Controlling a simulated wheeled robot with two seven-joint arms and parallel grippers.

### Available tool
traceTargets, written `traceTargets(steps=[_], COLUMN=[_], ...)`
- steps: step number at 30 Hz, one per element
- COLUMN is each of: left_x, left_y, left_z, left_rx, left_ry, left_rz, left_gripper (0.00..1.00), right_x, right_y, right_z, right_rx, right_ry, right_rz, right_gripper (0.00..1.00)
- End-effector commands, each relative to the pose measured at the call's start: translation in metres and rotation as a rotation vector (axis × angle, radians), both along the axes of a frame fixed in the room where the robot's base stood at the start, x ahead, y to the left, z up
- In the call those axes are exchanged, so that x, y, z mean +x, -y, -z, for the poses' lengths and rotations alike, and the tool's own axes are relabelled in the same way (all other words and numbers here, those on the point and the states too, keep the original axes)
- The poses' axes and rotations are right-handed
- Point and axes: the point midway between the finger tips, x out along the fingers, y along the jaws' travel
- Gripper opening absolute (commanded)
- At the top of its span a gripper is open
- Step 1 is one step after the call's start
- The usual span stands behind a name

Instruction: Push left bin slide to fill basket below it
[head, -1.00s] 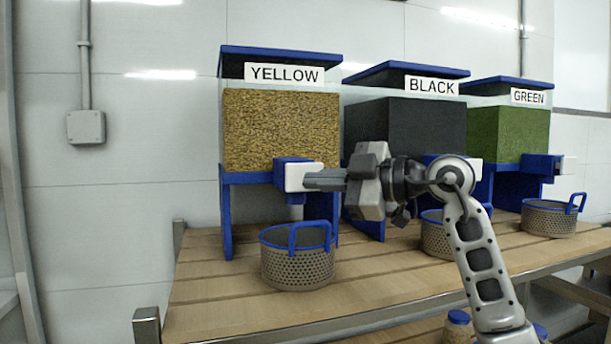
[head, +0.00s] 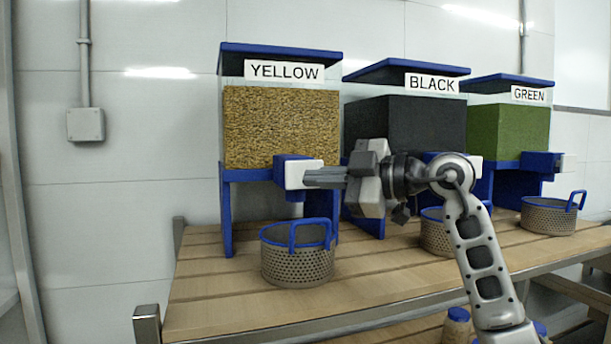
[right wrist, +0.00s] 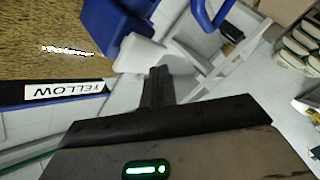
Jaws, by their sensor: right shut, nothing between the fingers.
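The left bin, labelled YELLOW (head: 280,125), holds yellow grain and stands on blue legs. Its slide, a white block (head: 303,174) in a blue housing, sticks out at the bin's lower right; the white block also shows in the right wrist view (right wrist: 138,52). The basket (head: 298,264), perforated metal with a blue rim and handle, stands on the bench below the slide, and I see no grain in it. My right gripper (head: 308,178) is shut and empty, its fingertips at the white block's right end, touching or nearly so. It also shows in the right wrist view (right wrist: 158,72). My left gripper is out of view.
The BLACK bin (head: 405,130) and GREEN bin (head: 507,130) stand to the right, each with a basket, (head: 436,235) and (head: 549,217). My right arm crosses in front of the black bin. The slatted bench (head: 210,290) is clear at front left. Jars sit on a lower shelf.

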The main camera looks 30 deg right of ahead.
Motion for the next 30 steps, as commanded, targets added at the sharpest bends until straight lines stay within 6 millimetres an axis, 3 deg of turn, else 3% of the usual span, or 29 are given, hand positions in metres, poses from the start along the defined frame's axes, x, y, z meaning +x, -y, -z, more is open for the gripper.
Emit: traceTargets(steps=[23,30], left_x=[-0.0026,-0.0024], left_y=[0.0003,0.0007], left_z=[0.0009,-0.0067], left_rx=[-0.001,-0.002], left_ry=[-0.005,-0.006], left_rz=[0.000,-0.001], left_gripper=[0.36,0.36], right_x=[0.0002,0.0067], right_y=[0.0001,0.0017], right_z=[-0.0002,-0.0016], right_rx=[0.000,0.001], right_ry=[0.000,-0.001], right_rz=[0.000,0.000], right_gripper=[0.00,0.00])
